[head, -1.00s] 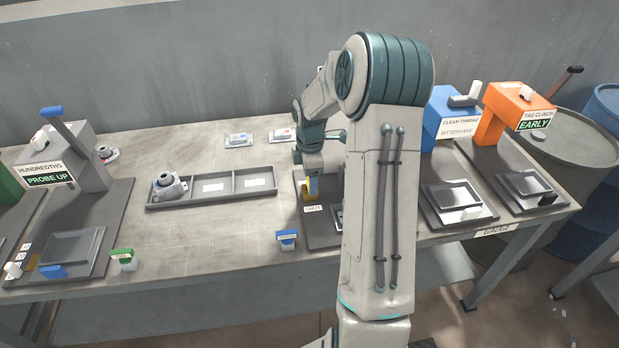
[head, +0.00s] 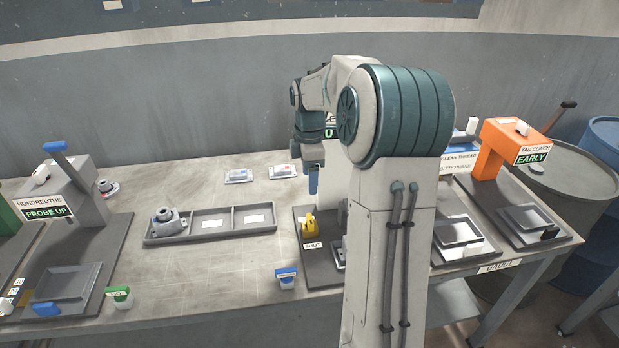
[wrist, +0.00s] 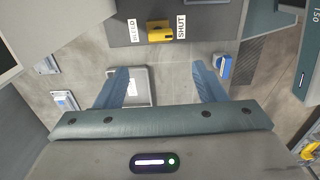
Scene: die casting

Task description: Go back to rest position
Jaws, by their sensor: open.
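My gripper (head: 313,182) hangs over the workbench (head: 215,290) with its blue fingers pointing down. In the wrist view my gripper (wrist: 166,78) shows its two fingers wide apart with nothing between them. The yellow handle (head: 309,224) stands on a dark fixture plate below the gripper, apart from it. In the wrist view the yellow handle (wrist: 160,32) lies between labels, one reading SHUT. My arm hides part of that fixture and the station behind it.
A three-compartment tray (head: 270,232) holds a grey part (head: 166,222) in its left compartment. The HUNDREDTHS station (head: 75,190) is at left, the orange TAG CLINCH station (head: 503,148) at right. A blue-topped block (head: 286,278) sits near the front edge. The bench's front middle-left is clear.

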